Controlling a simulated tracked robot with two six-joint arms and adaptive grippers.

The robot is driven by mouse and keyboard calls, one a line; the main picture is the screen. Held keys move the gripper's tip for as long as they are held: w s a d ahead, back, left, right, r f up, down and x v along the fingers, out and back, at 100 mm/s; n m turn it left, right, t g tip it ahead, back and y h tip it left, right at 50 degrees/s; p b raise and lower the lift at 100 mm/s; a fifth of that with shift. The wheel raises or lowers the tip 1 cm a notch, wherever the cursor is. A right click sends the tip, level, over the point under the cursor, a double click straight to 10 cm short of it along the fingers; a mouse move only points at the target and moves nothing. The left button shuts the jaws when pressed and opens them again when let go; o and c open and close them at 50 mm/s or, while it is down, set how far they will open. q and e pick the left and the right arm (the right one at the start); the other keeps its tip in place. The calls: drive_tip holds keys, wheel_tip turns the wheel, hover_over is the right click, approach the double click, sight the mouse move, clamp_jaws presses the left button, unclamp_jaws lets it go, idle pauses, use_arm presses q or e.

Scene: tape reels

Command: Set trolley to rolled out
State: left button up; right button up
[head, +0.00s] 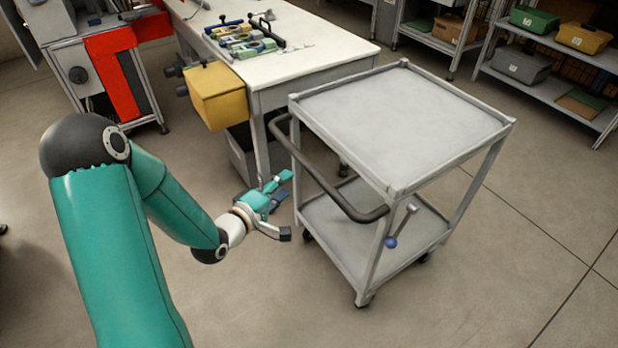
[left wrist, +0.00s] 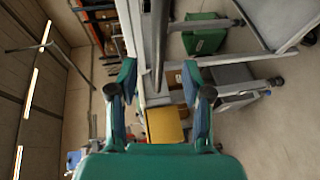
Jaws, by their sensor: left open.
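The trolley (head: 400,125) is a grey two-shelf cart on casters, standing on the floor beside the white workbench. Its dark push handle (head: 318,176) runs along its left side, and a small lever with a blue knob (head: 391,241) sits at its near corner post. My left gripper (head: 286,205) is open and empty, left of the trolley and apart from the handle. In the left wrist view, the open fingers (left wrist: 163,90) show with a dark bar, seemingly the handle (left wrist: 158,45), ahead between them. My right gripper is not in view.
A white workbench (head: 330,52) stands behind, with a yellow box (head: 216,95) at its near end and coloured parts on top. Shelves with bins (head: 550,60) stand at the back right. The floor (head: 500,270) right and in front of the trolley is clear.

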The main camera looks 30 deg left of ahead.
sight(309, 166)
use_arm(q)
drive_tip(key=w, duration=0.3)
drive_tip(key=w+f+p, duration=0.1)
drive_tip(key=w, duration=0.3)
drive_tip(key=w+f, duration=0.1)
drive_tip(key=w, duration=0.3)
drive_tip(key=shift+c, duration=0.3)
clamp_jaws()
drive_tip(key=shift+d, duration=0.15)
